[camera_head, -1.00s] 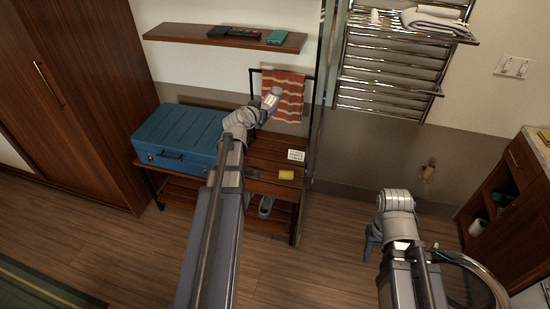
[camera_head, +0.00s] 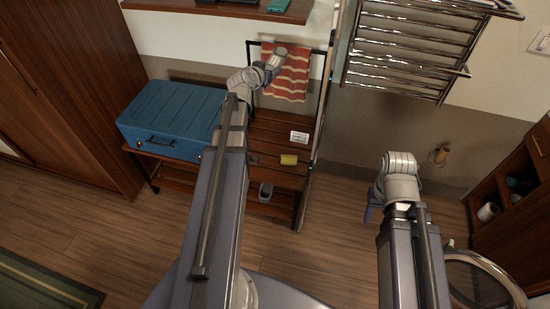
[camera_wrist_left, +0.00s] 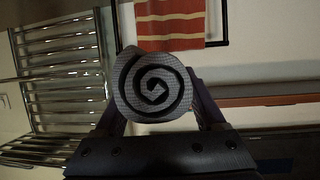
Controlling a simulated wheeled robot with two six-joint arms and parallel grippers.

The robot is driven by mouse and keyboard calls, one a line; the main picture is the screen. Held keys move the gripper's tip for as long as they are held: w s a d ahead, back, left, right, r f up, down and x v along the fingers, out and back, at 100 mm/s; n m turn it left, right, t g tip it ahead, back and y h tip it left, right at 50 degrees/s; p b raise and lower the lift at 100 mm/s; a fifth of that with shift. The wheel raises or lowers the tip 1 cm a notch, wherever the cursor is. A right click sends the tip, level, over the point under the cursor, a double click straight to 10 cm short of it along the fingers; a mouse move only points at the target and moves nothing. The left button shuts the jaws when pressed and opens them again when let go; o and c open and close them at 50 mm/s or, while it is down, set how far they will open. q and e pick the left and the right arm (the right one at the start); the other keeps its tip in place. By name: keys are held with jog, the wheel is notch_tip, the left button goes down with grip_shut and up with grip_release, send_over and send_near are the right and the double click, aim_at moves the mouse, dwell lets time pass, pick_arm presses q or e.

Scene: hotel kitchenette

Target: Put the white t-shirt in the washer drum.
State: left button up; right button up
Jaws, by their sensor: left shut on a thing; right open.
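I see no white t-shirt spread or lying in these frames. My left gripper (camera_head: 266,70) is in front of the wall above the bench, near a striped towel. In the left wrist view its jaws (camera_wrist_left: 155,95) are shut on a grey rolled cloth-like thing (camera_wrist_left: 140,98), whose spiral end faces the camera. Its small end also shows in the head view (camera_head: 280,52). My right gripper (camera_head: 369,212) hangs low at the right, mostly hidden behind its wrist; it is open. A round chrome-rimmed glass door (camera_head: 515,288), perhaps the washer's, is partly visible at the lower right; no drum shows.
A blue suitcase (camera_head: 172,112) lies on a slatted wooden bench (camera_head: 270,140), with a yellow item (camera_head: 289,160) and a white card (camera_head: 299,137). A red striped towel (camera_head: 290,78) hangs behind. A chrome rack (camera_head: 410,50) is on the wall. Wooden floor is free in front.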

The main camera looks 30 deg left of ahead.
pick_arm(q)
jog(key=n+y+b, duration=0.1)
jog(key=b, duration=3.8)
send_over(270, 166)
notch_tip(270, 166, down, 41)
jog(key=shift+f, duration=0.1)
notch_tip(270, 166, down, 10)
jog(key=b, duration=0.9)
jog(key=shift+b, duration=0.35)
jog(key=shift+f, duration=0.2)
jog(key=o, duration=1.2)
jog(key=shift+r, duration=0.1)
